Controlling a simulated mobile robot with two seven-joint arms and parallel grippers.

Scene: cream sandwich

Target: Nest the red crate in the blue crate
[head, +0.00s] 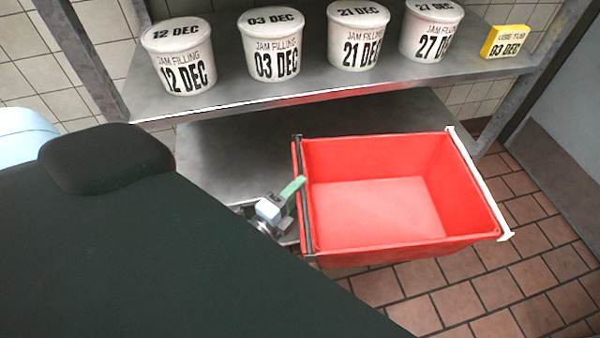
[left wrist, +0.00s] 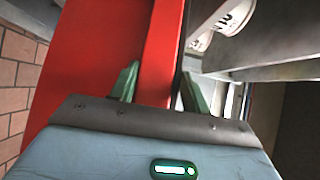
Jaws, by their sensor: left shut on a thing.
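The red crate (head: 375,210) is empty and open at the top, with a dark bar on its left rim and a white bar on its right rim. My left gripper (head: 296,190) is at the dark bar on the crate's left side and is shut on that rim. In the left wrist view the green fingers (left wrist: 158,85) sit on either side of the red wall (left wrist: 158,50). The crate hangs partly past the front of a steel surface; I cannot tell whether it touches it. The blue crate is not seen in either view. My right gripper is not in view.
A steel shelf (head: 300,92) at the back carries several white jam-filling tubs (head: 272,45) and a yellow block (head: 506,41). A lower steel surface (head: 230,155) lies below it. Tiled floor (head: 455,290) shows to the front right. A dark shape covers the lower left.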

